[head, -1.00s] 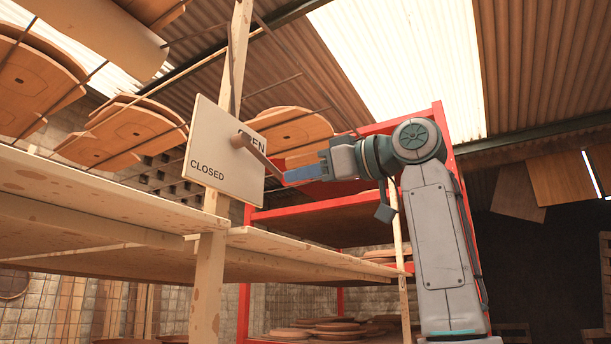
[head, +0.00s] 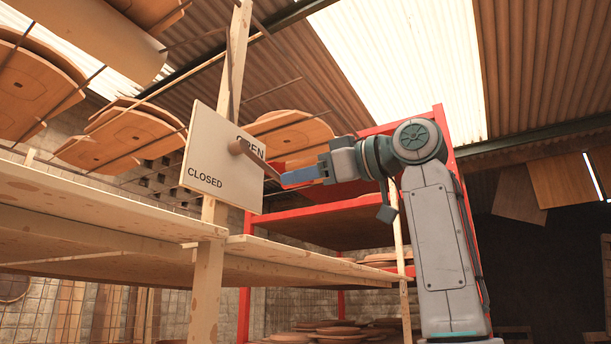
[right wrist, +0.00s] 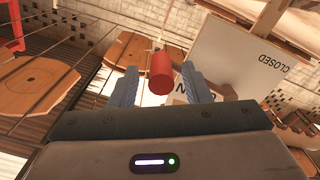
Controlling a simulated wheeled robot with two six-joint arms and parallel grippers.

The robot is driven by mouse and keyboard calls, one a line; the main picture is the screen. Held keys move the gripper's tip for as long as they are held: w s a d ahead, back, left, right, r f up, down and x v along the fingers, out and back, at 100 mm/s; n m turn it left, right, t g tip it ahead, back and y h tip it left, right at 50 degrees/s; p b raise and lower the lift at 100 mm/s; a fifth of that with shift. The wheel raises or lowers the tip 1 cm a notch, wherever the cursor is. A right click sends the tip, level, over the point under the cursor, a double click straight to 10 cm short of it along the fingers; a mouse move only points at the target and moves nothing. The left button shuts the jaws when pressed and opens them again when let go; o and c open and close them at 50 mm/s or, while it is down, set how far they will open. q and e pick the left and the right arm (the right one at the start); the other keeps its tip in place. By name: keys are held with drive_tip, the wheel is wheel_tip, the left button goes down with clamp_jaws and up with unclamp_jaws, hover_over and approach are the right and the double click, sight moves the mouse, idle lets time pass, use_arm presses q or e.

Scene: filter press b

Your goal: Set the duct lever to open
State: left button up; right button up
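A white duct sign board (head: 215,165) is marked OPEN at its upper right and CLOSED at its lower left. The duct lever (head: 259,161) pivots on the board's face and points right and slightly down, partly covering the OPEN lettering. Its red cylindrical handle (right wrist: 161,73) shows in the right wrist view. My right gripper (head: 299,177) is at the lever's outer end. In the right wrist view, its two blue fingers (right wrist: 160,88) stand apart on either side of the handle, with gaps on both sides. My left gripper is not in view.
A wooden shelf (head: 100,215) with a wooden post (head: 208,275) stands at left, below and behind the board. A red rack (head: 330,224) with round pieces stands behind my right arm. Brown panels (head: 125,135) hang on rods overhead.

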drive_tip(key=shift+f, duration=0.1)
drive_tip(key=shift+s+d+f+b, duration=0.1)
drive_tip(key=shift+s+d+b, duration=0.05)
drive_tip(key=shift+d+b, duration=0.2)
drive_tip(key=b+v, duration=0.4)
drive_tip(key=v, duration=0.6)
